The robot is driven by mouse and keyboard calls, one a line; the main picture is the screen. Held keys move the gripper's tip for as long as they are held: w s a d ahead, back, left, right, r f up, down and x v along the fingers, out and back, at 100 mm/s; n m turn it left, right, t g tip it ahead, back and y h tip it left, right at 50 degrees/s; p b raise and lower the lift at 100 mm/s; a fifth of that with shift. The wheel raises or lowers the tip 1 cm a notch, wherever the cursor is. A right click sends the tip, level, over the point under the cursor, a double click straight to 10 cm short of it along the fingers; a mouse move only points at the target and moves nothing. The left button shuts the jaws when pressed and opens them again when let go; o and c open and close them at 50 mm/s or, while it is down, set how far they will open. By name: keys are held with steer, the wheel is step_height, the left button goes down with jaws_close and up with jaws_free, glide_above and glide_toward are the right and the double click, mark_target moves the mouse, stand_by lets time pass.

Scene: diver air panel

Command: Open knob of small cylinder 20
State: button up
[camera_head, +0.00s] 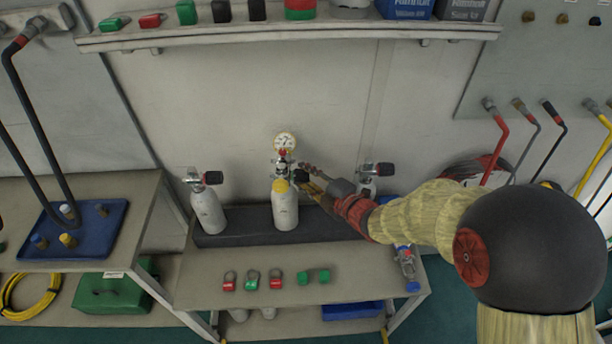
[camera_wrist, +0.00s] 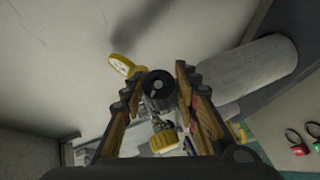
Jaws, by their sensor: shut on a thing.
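Three small grey cylinders stand on the bench; no number is readable on any of them. The middle cylinder (camera_head: 285,209) has a yellow collar (camera_head: 280,187) and a round gauge (camera_head: 285,142) above its valve. My gripper (camera_head: 304,180) reaches it from the right and is shut on its black knob (camera_wrist: 158,84). In the wrist view the knob sits between my two fingers (camera_wrist: 158,92), with the yellow collar (camera_wrist: 163,140) below and the yellow gauge (camera_wrist: 122,66) beyond. The left cylinder (camera_head: 209,212) stands apart; the right one (camera_head: 367,186) is partly hidden behind my arm.
A shelf (camera_head: 300,36) with boxes runs along the wall above. Red and green shackles (camera_head: 252,280) lie on the bench front (camera_head: 205,290). A blue tray (camera_head: 85,240) is on the left table. Hoses (camera_head: 498,145) hang at right.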

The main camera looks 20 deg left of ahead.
steer(key=shift+c, duration=1.3)
steer(key=shift+r, duration=0.1)
steer(key=p, duration=0.1)
steer(key=g+p, duration=0.1)
steer(key=shift+r+m+h+p, duration=0.2)
steer(key=shift+m+h+p, duration=0.1)
steer(key=g+h+p, duration=0.1)
steer(key=p, duration=0.4)
steer(key=shift+m, duration=0.4)
steer(key=shift+p, duration=0.65)
steer(key=shift+f+g+p, duration=0.2)
steer(key=shift+g+p, duration=0.1)
steer(key=shift+p, duration=0.15)
steer(key=o, duration=1.2)
steer(key=shift+f, duration=0.1)
steer(key=shift+c, duration=0.2)
